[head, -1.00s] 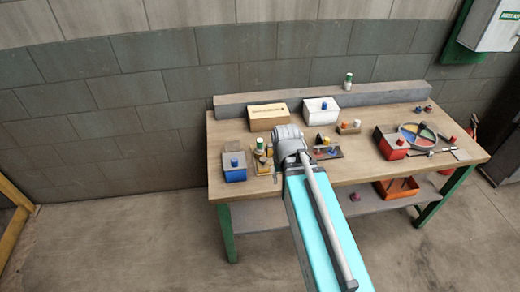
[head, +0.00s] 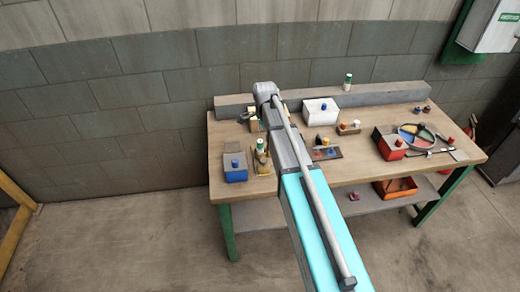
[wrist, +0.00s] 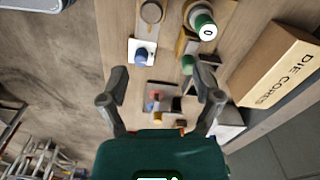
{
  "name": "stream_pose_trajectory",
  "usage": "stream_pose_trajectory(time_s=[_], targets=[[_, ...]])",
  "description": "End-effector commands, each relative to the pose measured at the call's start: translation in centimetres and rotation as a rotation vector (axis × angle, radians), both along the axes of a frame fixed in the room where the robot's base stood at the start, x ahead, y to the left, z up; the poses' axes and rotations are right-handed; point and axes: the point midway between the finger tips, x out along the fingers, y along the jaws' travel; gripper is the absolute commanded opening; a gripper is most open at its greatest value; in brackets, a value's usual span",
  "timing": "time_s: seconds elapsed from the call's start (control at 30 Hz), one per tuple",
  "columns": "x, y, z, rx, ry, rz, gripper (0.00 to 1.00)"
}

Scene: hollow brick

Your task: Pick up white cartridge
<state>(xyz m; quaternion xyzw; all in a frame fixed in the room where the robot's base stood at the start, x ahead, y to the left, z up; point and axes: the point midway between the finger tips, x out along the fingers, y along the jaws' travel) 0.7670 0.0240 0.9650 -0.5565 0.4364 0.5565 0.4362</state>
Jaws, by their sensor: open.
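A white cylinder with a green band and a mark on its end (wrist: 204,27), likely the white cartridge, stands on a tan holder at the top of the wrist view. A similar white and green cylinder (head: 348,82) stands on the back ledge. My gripper (wrist: 163,76) is open and empty above the bench, its fingers pointing up the wrist picture, below and left of the cylinder.
A cardboard box (wrist: 274,66) is close on the right in the wrist view. A white block with a blue knob (wrist: 141,53) and a dark plate with small parts (wrist: 158,102) lie nearby. A blue box (head: 235,168) stands at the bench's left front.

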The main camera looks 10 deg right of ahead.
Motion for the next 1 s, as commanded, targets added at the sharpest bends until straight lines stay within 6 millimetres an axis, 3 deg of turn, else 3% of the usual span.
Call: stream_pose_trajectory(time_s=[0.03,0.1,0.33,1.0], targets=[[1.9,0.2,0.3,0.0,0.0,-0.063,0.82],[3.4,0.5,0.4,0.0,0.0,-0.153,0.82],[6.7,1.0,0.7,0.0,0.0,-0.372,0.82],[7.3,1.1,0.3,0.0,0.0,-0.433,0.82]])
